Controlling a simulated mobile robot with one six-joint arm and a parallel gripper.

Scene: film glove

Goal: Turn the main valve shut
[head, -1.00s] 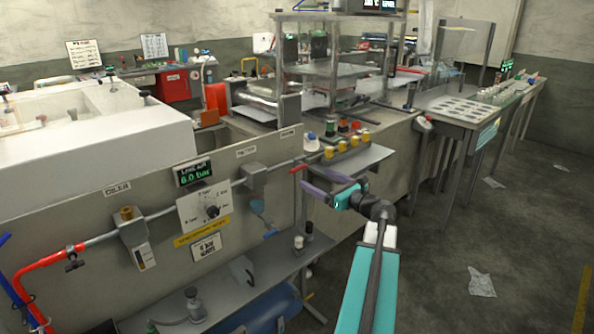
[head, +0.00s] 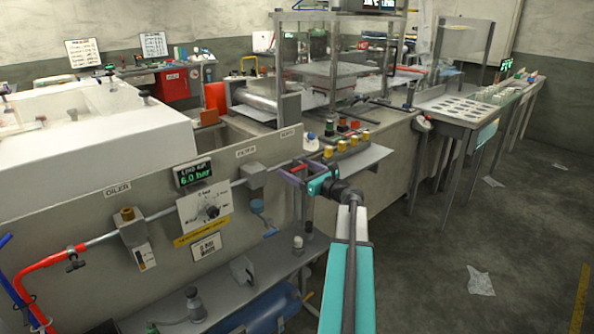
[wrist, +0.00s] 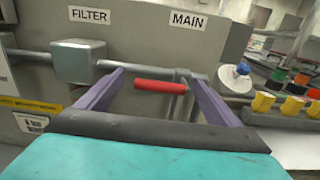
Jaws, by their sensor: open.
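The main valve's red lever (wrist: 160,87) lies level along the grey pipe, below the MAIN label (wrist: 188,21) in the wrist view. In the head view the lever (head: 299,167) shows only in part behind my fingers. My gripper (wrist: 157,82) is open, with its two purple fingers on either side of the lever and a gap between lever and fingers. In the head view my gripper (head: 291,172) reaches the panel at its right end. I cannot tell whether a finger touches the pipe.
The grey filter box (wrist: 78,61) sits on the pipe left of my fingers. A blue-and-white knob (wrist: 236,76) and several yellow blocks (wrist: 292,104) stand close on the right. The pressure display (head: 194,172) reads 6.0 bar. The floor (head: 430,250) at right is mostly clear.

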